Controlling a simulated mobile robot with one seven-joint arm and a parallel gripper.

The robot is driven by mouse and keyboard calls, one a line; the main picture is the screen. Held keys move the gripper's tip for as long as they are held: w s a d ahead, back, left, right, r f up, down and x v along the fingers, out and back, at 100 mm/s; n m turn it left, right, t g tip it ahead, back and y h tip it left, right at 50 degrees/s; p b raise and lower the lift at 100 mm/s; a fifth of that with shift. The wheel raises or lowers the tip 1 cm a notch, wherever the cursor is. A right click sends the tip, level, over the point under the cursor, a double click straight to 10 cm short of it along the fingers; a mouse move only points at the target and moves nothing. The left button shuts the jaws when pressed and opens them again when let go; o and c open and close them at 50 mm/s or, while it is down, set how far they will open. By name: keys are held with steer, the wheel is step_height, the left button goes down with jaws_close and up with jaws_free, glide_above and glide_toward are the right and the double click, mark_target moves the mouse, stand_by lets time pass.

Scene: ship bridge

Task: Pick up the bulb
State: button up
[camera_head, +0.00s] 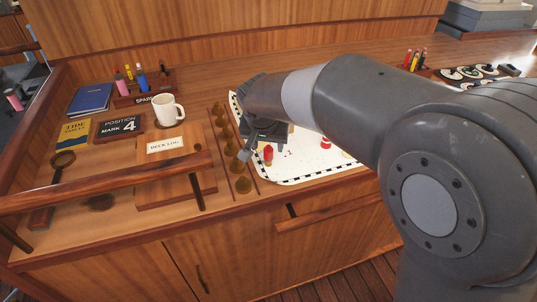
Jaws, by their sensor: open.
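No bulb can be told for certain. A small red piece (268,153) stands on the white chart (300,174) just right of my gripper's visible fingertip; I cannot tell whether it is a bulb. Several small coloured items, yellow, pink and blue (141,79), stand in a wooden rack (135,100) labelled "SPAR..." at the back left; they may be bulbs. My gripper (254,147) is open over the chart's left part, pointing down, partly hidden by its own wrist. I see nothing held in it.
A row of brass round pieces (231,150) lies left of the chart. A white mug (167,109), a deck log (166,145) and a wooden rail (110,180) are farther left. A red-and-white piece (326,143) stands on the chart. My arm hides the counter's right part.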

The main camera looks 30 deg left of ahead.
mark_target(268, 155)
steer(key=x, duration=0.8)
steer(key=shift+a, duration=0.2)
steer(key=c, duration=1)
